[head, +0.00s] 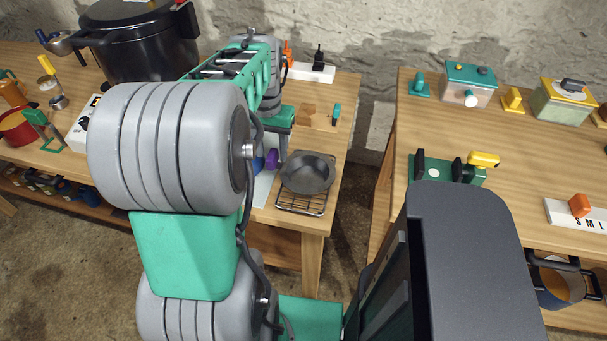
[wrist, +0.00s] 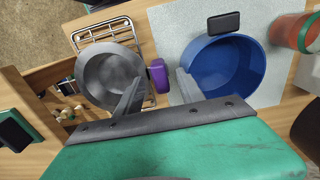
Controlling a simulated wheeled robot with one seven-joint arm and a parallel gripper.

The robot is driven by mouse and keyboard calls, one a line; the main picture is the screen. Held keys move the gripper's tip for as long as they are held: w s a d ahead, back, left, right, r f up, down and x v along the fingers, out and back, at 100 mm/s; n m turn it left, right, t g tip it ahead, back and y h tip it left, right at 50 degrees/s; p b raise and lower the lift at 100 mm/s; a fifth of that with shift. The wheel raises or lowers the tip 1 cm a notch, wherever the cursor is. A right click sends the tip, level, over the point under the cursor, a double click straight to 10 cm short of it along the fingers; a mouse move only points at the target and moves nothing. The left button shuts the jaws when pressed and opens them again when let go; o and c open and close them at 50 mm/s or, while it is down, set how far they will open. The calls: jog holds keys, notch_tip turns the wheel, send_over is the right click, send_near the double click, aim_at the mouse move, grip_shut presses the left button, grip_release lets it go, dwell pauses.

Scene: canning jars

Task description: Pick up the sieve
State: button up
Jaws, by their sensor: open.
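The sieve (head: 307,172) is a round dark grey bowl with a short purple handle (head: 272,159). It rests on a wire rack near the front right corner of the left table. In the wrist view the sieve's bowl (wrist: 108,72) is at the left, with its purple handle (wrist: 158,76) pointing right. My gripper (wrist: 160,82) is open, with one finger on each side of the handle in the picture. Whether the fingers are level with the handle or above it I cannot tell. In the head view my arm hides most of the gripper.
The wire rack (wrist: 100,36) is under the sieve. A blue pot (wrist: 225,68) with a black grip stands close to the right finger on a grey mat (wrist: 178,25). A large black pot (head: 140,45) stands at the back left. A gap separates the two tables.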

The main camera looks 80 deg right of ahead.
notch_tip(320, 180, down, 2)
jog(key=shift+f, duration=0.1)
jog(key=shift+c, duration=0.5)
grip_shut()
dwell(0.9)
